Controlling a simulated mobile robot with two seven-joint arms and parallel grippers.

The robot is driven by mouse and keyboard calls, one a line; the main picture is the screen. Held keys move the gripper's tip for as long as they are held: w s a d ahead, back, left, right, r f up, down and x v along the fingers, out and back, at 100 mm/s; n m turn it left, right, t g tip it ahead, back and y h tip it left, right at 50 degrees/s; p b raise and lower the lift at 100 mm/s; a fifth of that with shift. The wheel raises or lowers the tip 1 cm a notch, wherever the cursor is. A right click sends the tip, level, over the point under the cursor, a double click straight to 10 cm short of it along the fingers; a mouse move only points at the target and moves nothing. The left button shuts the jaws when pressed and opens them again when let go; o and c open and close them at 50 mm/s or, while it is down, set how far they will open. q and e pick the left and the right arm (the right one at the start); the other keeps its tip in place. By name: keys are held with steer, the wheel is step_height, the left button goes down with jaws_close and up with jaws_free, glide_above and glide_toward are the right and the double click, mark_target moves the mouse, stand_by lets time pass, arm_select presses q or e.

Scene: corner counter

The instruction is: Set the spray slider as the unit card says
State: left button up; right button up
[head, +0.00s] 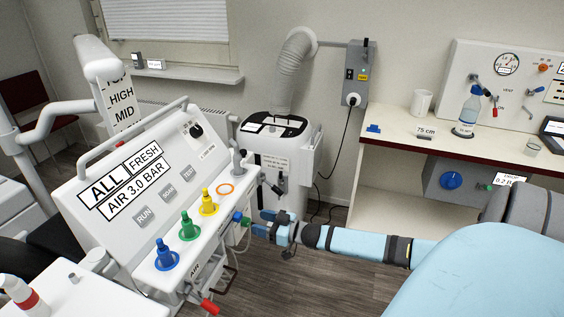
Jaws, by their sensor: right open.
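The white unit (95,215) stands at the left with a sloped panel. Its cards read "ALL", "FRESH" and "AIR 3.0 BAR" (136,189). A sign (122,104) behind it reads "HIGH" and "MID"; its top word is partly covered by a white arm and its lower part is hidden by the unit. I cannot tell which part is the spray slider. My right gripper (260,222) is open and appears empty, just right of small blue and green fittings (244,221) on the unit's right edge. I cannot tell whether it touches them. My left gripper is out of view.
Blue (166,258), green (189,229) and yellow (208,205) knobs stand on the unit's front ledge. A red-tipped lever (209,306) sticks out below. A white machine with a hose (292,75) stands behind my gripper. The counter (395,138) at right holds a mug and a bottle.

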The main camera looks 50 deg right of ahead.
steer(key=v, duration=0.7)
steer(key=shift+s, duration=0.1)
steer(key=s+a+f+g+h+p, duration=0.1)
steer(key=s+a+g, duration=0.1)
steer(key=s+a, duration=0.4)
steer(key=s+a+f+m+g+h+p, duration=0.1)
steer(key=s+a, duration=0.4)
steer(key=a, duration=0.9)
steer(key=s+a+f+g+h+p, duration=0.1)
steer(key=s+a+f+g+p, duration=0.1)
steer(key=s+a, duration=0.4)
steer(key=a+p, duration=0.1)
steer(key=a, duration=0.3)
steer(key=shift+s+f+g+h, duration=0.15)
steer(key=shift+s+g+h, duration=0.15)
stand_by(2.0)
